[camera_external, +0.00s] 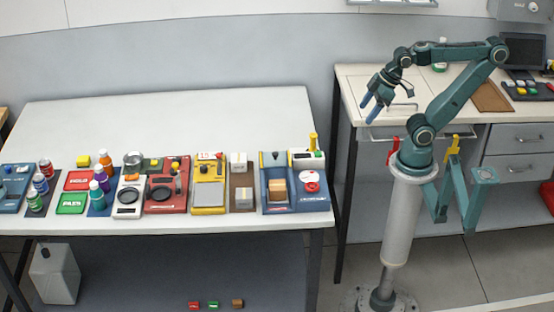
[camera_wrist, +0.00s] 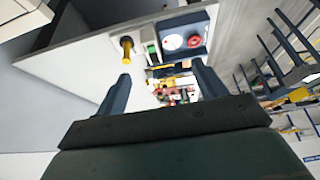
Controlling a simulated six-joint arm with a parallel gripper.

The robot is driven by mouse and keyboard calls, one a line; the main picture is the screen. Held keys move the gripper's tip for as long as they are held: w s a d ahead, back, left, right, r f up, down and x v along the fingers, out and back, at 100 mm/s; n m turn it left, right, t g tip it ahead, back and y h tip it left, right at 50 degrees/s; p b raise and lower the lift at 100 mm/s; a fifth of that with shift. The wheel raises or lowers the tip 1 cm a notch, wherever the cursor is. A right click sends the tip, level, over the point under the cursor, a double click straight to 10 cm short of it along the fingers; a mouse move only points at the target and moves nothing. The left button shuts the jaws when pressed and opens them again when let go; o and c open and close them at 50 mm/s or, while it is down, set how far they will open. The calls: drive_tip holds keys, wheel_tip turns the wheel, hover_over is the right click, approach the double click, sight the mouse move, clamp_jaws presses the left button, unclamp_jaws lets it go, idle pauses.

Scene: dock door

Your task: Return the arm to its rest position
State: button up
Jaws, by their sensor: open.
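My gripper (camera_external: 369,105) is at the upper right in the external view, at the end of my teal arm, which is folded above its grey column. It hangs in the air in front of the right-hand counter, to the right of the white table. Its two blue fingers are apart with nothing between them. In the wrist view my gripper (camera_wrist: 160,85) also shows two separated fingers. Beyond them the white table appears tilted, with several items on it.
The white table (camera_external: 180,115) holds a row of devices, bottles and blocks along its front edge; its back half is bare. A blue station (camera_external: 274,207) stands near its right end. The counter (camera_external: 355,83) behind my arm carries a brown board (camera_external: 492,97) and a monitor (camera_external: 525,50).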

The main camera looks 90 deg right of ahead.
drive_tip(key=shift+s+f, duration=0.25)
drive_tip(key=shift+s, duration=0.25)
